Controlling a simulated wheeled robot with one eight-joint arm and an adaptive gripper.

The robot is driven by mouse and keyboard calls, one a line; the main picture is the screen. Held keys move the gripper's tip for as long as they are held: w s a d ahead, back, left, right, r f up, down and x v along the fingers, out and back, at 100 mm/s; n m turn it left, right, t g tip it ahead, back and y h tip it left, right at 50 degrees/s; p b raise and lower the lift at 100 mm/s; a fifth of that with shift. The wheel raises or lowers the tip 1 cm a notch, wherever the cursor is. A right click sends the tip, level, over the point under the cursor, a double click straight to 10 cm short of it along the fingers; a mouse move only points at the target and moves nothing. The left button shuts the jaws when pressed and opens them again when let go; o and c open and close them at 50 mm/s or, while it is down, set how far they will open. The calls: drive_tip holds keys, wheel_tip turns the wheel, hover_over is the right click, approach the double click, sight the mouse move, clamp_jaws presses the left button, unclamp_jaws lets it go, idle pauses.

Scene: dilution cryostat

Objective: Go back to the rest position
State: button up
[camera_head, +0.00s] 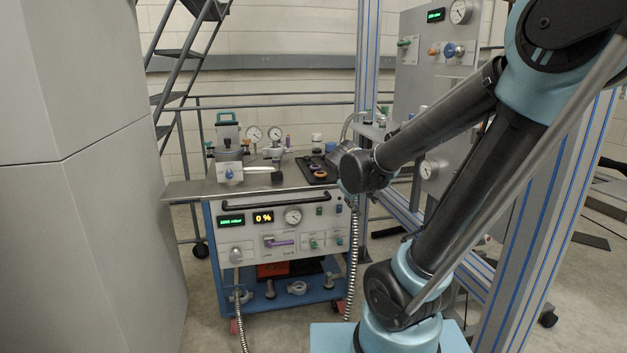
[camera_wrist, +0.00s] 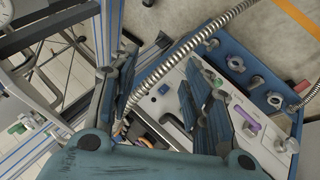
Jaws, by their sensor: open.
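My gripper (camera_wrist: 160,80) shows in the wrist view with its two dark blue fingers spread apart. Nothing is held between them. A ribbed metal hose (camera_wrist: 178,58) and part of the cart panel show beyond the fingers. In the head view my arm reaches from the right toward the right end of the wheeled cart (camera_head: 270,220). The fingers are hidden there behind the wrist, so their distance from the cart is hard to tell.
A dark tray (camera_head: 318,172) with small round parts lies on the cart top, near my wrist. A ribbed hose (camera_head: 352,265) hangs at the cart's right. A blue-grey frame (camera_head: 540,215) stands right, a grey cabinet (camera_head: 80,200) left. Open floor shows between cabinet and cart.

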drive_tip(key=s+d+f+m+g+y, duration=0.1)
drive_tip(key=s+f+m+g+y, duration=0.1)
drive_tip(key=s, duration=0.8)
drive_tip(key=s+d+f+m+g+y, duration=0.2)
drive_tip(key=s+f+m+g, duration=0.1)
drive_tip(key=s, duration=0.7)
drive_tip(key=shift+s+f, duration=0.4)
drive_tip(key=shift+f, duration=0.5)
drive_tip(key=shift+d, duration=0.1)
